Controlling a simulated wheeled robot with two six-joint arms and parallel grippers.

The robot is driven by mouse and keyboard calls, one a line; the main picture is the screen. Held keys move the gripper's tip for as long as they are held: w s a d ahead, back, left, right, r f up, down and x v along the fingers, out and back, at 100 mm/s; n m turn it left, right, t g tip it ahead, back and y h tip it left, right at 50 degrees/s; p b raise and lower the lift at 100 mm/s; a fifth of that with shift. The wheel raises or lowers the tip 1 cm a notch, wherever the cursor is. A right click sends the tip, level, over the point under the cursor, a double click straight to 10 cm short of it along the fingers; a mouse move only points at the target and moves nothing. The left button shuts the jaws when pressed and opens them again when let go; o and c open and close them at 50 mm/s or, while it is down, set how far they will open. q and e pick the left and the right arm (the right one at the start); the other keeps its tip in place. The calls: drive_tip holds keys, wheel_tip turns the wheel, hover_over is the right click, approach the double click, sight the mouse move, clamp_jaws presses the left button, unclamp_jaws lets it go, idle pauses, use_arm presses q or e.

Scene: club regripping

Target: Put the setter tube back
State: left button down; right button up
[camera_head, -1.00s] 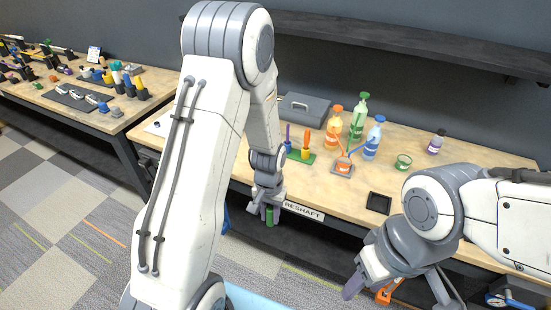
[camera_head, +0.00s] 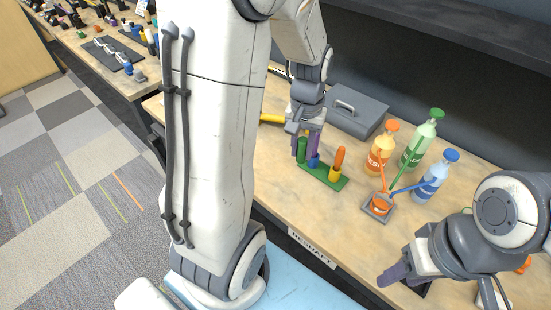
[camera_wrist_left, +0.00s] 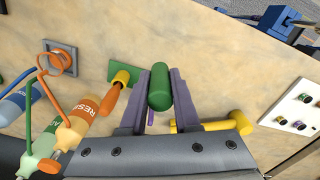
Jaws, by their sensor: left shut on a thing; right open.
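My left gripper (camera_head: 303,131) is shut on a green tube (camera_head: 302,150), taken here as the setter tube. The tube hangs upright at the left end of the small green rack (camera_head: 338,184). In the left wrist view the green tube (camera_wrist_left: 159,88) sits between the two fingers. Whether its lower end touches the rack cannot be told. The rack carries a blue socket (camera_head: 314,160) beside the tube and a yellow socket with an orange tube (camera_head: 339,158). A purple tube (camera_wrist_left: 150,117) is partly hidden by the fingers. My right gripper (camera_head: 402,271) is open near the table's front edge.
Orange (camera_head: 381,152), green (camera_head: 421,143) and blue (camera_head: 434,180) bottles stand right of the rack, near a small orange cup (camera_head: 380,204). A grey toolbox (camera_head: 357,111) is behind. A yellow-headed tool (camera_wrist_left: 210,124) lies nearby. Bare table lies in front of the rack.

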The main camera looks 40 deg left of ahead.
use_arm(q)
drive_tip(key=a+f, duration=0.2)
drive_tip(key=a, duration=0.1)
drive_tip(key=a+f+p, duration=0.1)
drive_tip(key=a+f, duration=0.1)
drive_tip(key=a, duration=0.2)
drive_tip(key=a+f, duration=0.2)
drive_tip(key=a, duration=0.2)
drive_tip(key=shift+s+a+f+p, duration=0.1)
drive_tip(key=shift+s+f+p, duration=0.1)
drive_tip(key=shift+f+p, duration=0.2)
wheel_tip(320, 180, down, 4)
drive_tip(key=shift+a+r+p, duration=0.1)
drive_tip(key=shift+p, duration=0.25)
drive_tip(key=shift+f, duration=0.2)
drive_tip(key=shift+f, duration=0.1)
drive_tip(key=c, duration=0.6)
unclamp_jaws()
drive_tip(key=shift+c, duration=0.2)
